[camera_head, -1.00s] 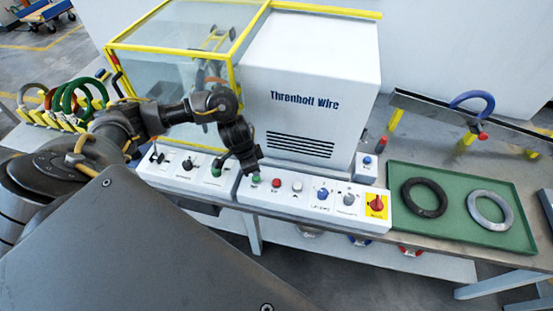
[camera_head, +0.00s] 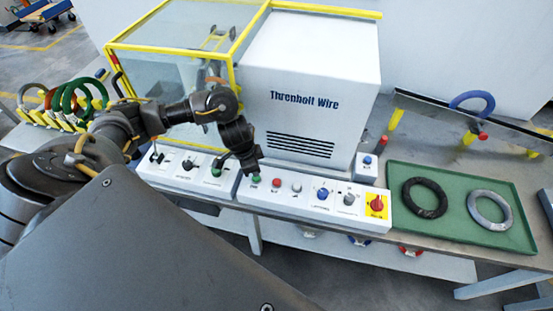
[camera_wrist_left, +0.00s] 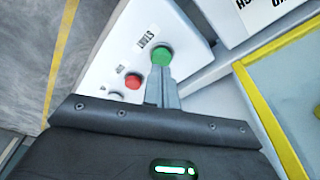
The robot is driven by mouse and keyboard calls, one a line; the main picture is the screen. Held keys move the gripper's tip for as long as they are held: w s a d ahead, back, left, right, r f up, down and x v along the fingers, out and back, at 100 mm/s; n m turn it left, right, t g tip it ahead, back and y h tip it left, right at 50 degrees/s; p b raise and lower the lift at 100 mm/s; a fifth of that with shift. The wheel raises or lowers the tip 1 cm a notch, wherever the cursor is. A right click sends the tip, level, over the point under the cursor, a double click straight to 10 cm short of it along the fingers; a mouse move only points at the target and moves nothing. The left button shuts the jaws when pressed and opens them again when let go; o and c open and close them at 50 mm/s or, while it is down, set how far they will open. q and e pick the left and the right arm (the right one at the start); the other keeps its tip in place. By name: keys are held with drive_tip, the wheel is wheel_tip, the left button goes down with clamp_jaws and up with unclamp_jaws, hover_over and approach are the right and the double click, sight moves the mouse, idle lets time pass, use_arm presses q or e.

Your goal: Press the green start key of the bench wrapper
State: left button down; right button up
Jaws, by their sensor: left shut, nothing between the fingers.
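The green start key (camera_head: 255,180) is at the left end of the white control panel (camera_head: 305,208) in front of the bench wrapper (camera_head: 310,90). In the left wrist view the key (camera_wrist_left: 161,55) is a round green button next to the printed word START. My left gripper (camera_head: 252,171) is shut and empty, pointing down at the key. In the left wrist view its closed fingertips (camera_wrist_left: 160,72) overlap the key's near edge. I cannot tell whether they touch it. My right gripper is not in view.
Another panel (camera_head: 187,170) with a green button is to the left. A green tray (camera_head: 460,220) holds two rings.

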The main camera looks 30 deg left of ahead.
use_arm(q)
drive_tip(key=shift+f, duration=0.3)
